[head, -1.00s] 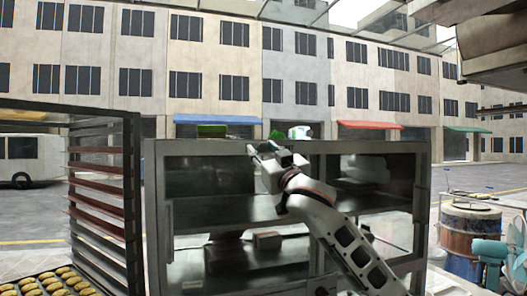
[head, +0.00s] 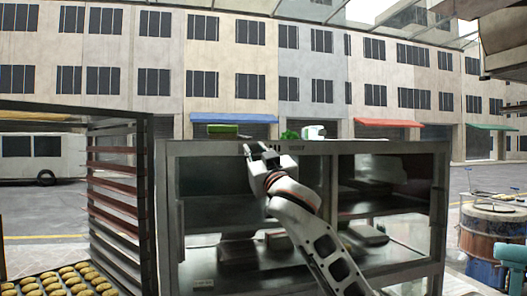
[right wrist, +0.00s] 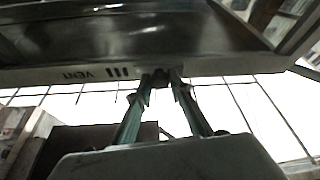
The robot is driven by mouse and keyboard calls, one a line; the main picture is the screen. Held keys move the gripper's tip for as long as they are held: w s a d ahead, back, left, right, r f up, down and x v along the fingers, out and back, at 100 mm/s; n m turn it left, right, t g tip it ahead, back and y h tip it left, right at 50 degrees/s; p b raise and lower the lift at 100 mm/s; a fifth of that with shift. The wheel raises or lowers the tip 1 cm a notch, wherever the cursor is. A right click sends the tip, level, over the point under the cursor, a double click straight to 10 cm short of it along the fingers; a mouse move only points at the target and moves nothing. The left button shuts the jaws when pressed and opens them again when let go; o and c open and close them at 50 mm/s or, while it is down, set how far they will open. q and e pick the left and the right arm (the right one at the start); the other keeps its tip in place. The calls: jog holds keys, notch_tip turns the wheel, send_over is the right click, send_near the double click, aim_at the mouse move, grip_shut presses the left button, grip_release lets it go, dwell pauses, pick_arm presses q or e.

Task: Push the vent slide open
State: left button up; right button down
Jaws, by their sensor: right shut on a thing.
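The vent slide (right wrist: 160,78) is a small dark piece on the metal rim of a glass-fronted cabinet (head: 390,149). In the right wrist view it sits beside dark slots and the word VENT, which appears upside down. My right gripper (head: 257,149) is at the cabinet's top front rim in the head view. In the right wrist view its fingers (right wrist: 162,82) are closed in around the slide. In the head view the gripper hides the slide, so how far it is open cannot be told. My left gripper is not in view.
A rack of trays (head: 120,200) stands close on the left, with a tray of round buns (head: 60,280) below. A rusty barrel (head: 492,230) stands at the right. A green box (head: 222,130) sits on the cabinet top.

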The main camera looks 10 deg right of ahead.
jog(key=c, duration=2.1)
grip_release()
jog(key=shift+a, duration=0.2)
jog(key=shift+o, duration=1.4)
jog(key=shift+a, duration=0.15)
jog(key=shift+s, duration=0.1)
jog(key=v, duration=1.2)
jog(key=shift+f, duration=0.1)
